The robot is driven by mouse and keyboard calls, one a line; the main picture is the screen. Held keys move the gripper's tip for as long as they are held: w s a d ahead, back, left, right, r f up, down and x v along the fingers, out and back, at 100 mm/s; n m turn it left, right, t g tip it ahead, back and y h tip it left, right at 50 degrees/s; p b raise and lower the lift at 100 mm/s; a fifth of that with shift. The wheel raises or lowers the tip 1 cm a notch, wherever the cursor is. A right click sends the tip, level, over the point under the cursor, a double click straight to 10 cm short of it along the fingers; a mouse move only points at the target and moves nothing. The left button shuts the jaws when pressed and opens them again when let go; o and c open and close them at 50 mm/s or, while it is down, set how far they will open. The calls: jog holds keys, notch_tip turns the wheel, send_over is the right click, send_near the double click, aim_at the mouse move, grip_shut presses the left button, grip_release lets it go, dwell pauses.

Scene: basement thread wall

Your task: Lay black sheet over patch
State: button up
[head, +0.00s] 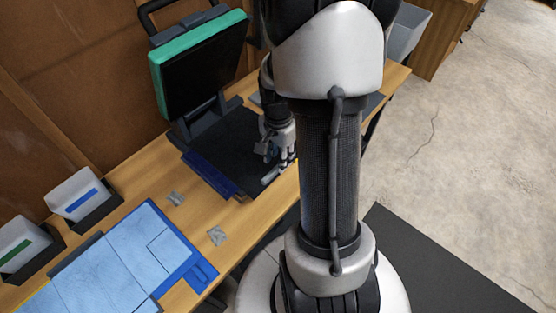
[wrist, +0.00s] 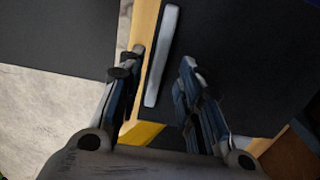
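A black sheet (head: 228,145) appears to lie on the lower bed of an open press; in the wrist view the dark surface (wrist: 240,70) fills the right side. A pale grey bar (wrist: 161,58) lies along its edge, and also shows in the head view (head: 271,175). My gripper (wrist: 161,65) is open, with one finger on either side of the bar. In the head view my gripper (head: 280,155) is low at the front right edge of the press. My arm hides part of that area. I cannot make out a patch on the press.
The press's teal-edged upper plate (head: 200,65) is tilted up behind the bed. Light blue cloth (head: 125,262) lies on a blue mat at the left. Two small grey pieces (head: 217,236) (head: 176,199) lie on the wooden table (head: 150,178). Two bins (head: 82,195) (head: 25,243) stand at the left.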

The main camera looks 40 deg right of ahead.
jog(key=a+r+n+t+p, duration=0.1)
jog(key=a+r+n, duration=0.3)
jog(key=r, duration=0.5)
jog(key=a+r+n+t+p, duration=0.1)
jog(key=a+r+n, duration=0.1)
jog(key=a+r, duration=0.5)
jog(key=s+a+r+n+t, duration=0.2)
jog(key=s+a+r+n, duration=0.6)
jog(key=n, duration=0.3)
jog(key=shift+s+a+r+t, duration=0.2)
jog(key=shift+s+a+t, duration=0.1)
jog(key=shift+s+a, duration=0.35)
